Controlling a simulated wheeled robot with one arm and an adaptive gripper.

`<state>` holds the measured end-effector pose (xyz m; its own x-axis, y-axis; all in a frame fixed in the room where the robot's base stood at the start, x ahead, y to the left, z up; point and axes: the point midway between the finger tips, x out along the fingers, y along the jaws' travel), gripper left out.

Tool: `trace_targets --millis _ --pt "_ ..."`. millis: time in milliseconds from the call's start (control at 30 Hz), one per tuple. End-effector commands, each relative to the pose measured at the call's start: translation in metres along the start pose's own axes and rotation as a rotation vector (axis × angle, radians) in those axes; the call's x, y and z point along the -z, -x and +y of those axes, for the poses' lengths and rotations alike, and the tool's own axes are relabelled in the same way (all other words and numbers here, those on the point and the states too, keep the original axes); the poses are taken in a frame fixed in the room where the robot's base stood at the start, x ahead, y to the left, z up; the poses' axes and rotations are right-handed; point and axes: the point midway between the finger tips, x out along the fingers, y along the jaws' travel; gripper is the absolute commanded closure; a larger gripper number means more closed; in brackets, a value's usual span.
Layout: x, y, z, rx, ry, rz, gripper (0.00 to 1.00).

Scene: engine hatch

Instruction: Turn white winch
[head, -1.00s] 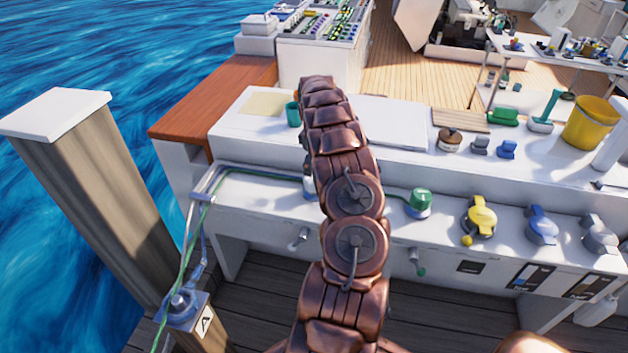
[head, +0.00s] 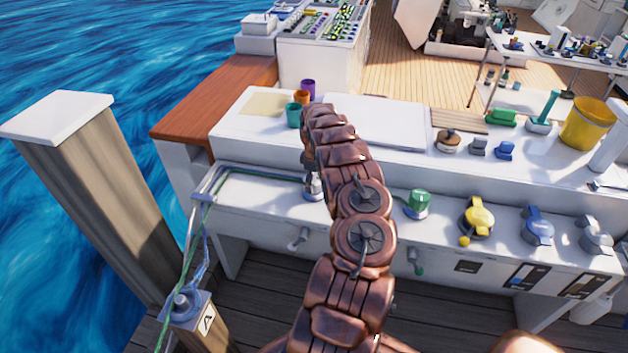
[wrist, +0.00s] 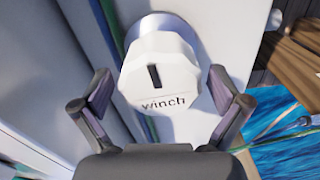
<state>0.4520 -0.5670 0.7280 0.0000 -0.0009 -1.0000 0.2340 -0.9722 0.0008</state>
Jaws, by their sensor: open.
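The white winch (wrist: 157,62) is a faceted white knob with a dark slot and the word "winch" on its face. It fills the upper middle of the wrist view. In the head view, a white and grey fitting that looks like the winch (head: 312,187) stands on the ledge, partly hidden by my arm. My gripper (wrist: 160,88) is open, with one dark finger on each side of the winch's lower part. Whether either finger touches it cannot be told. My gripper is mostly hidden behind my arm in the head view.
Green (head: 418,203), yellow (head: 478,217) and blue (head: 538,226) winches stand to the right on the ledge. A green rope (head: 202,225) runs along the left. Cups (head: 294,115) stand behind my arm. A wooden post (head: 90,190) rises at left.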

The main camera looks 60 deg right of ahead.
Motion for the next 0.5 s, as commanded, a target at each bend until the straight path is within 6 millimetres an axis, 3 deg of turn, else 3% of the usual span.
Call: trace_targets --millis 233,500 --pt "0.0 -0.001 -0.0002 0.0 0.0 0.0 0.01" --pt "0.0002 -0.001 -0.0003 0.001 0.0 0.0 0.3"
